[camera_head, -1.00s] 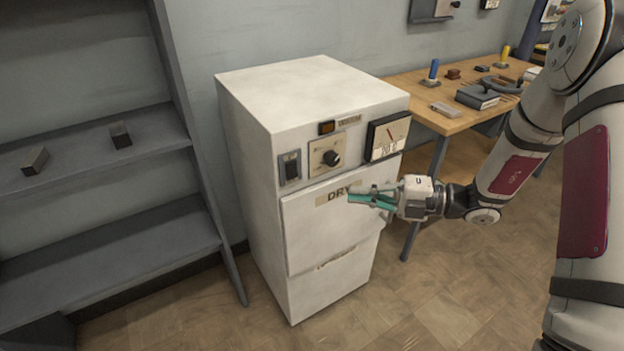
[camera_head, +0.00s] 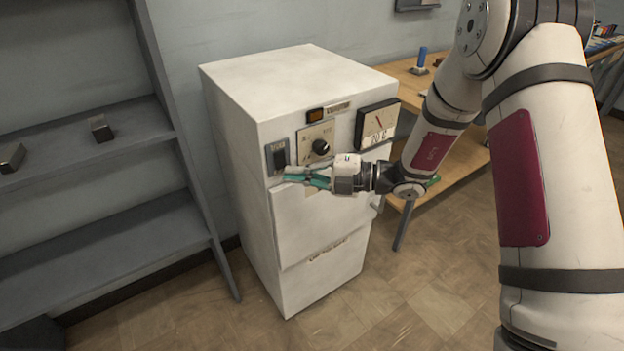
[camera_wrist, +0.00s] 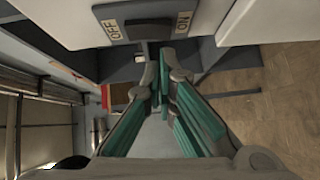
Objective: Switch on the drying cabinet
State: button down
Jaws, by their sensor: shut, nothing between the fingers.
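The white drying cabinet (camera_head: 320,225) stands in the middle of the head view. Its dark power switch (camera_head: 277,157) is at the upper left of its front. In the wrist view the switch (camera_wrist: 149,28) lies between OFF and ON labels, with OFF at left; I cannot tell which way the rocker is set. An amber lamp (camera_head: 315,115) sits above the knob (camera_head: 320,147); whether it is lit is unclear. My gripper (camera_head: 287,174) is shut and empty, with teal finger pads. Its tips appear just below the switch in the head view; contact is not clear.
A gauge (camera_head: 378,125) sits at the cabinet's upper right. A grey shelf unit (camera_head: 95,200) with small dark blocks stands at left. A wooden workbench (camera_head: 445,165) is behind my arm at right. The floor in front is clear.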

jog(key=shift+w+a+f, duration=0.1)
jog(key=shift+w+a, duration=0.3)
jog(key=shift+w, duration=0.15)
jog(key=shift+w+a+f+n+y, duration=0.2)
jog(key=shift+w+n+y, duration=0.05)
jog(key=shift+n+y, duration=0.05)
jog(key=shift+d, duration=0.1)
jog(key=s+d+f+p, duration=0.1)
jog(key=s+d, duration=0.4)
jog(key=d, duration=0.6)
jog(key=shift+d+f+p, duration=0.15)
jog(key=shift+d+p, duration=0.25)
jog(key=shift+s, duration=0.1)
